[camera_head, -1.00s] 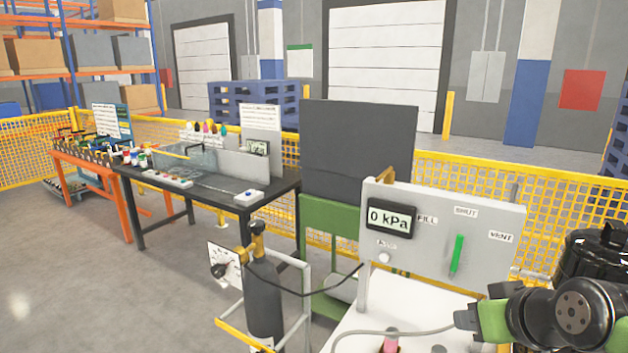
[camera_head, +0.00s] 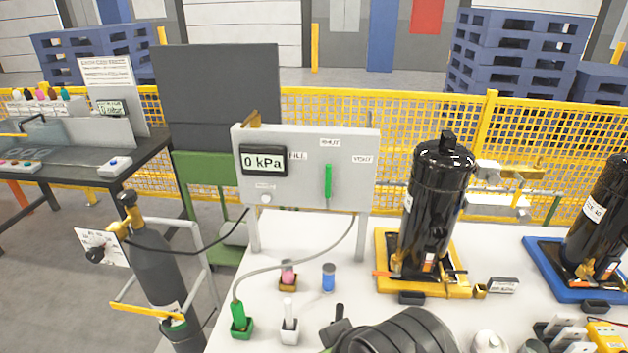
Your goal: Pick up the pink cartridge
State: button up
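The pink cartridge (camera_head: 288,271) stands upright in a small brown holder (camera_head: 288,285) on the white table, below the panel with the 0 kPa display.
A green connector (camera_head: 239,317) on a grey hose and a white piece (camera_head: 289,312) stand in front of the cartridge. Black compressors (camera_head: 435,210) stand right. A gas cylinder (camera_head: 153,265) stands left.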

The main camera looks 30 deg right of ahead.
aim_at(288, 273)
jog(key=i+u, duration=0.15)
jog(key=u, duration=0.2)
jog(key=i+u, duration=0.1)
jog(key=u, duration=0.25)
jog(key=i+u, duration=0.15)
jog(key=u, duration=0.25)
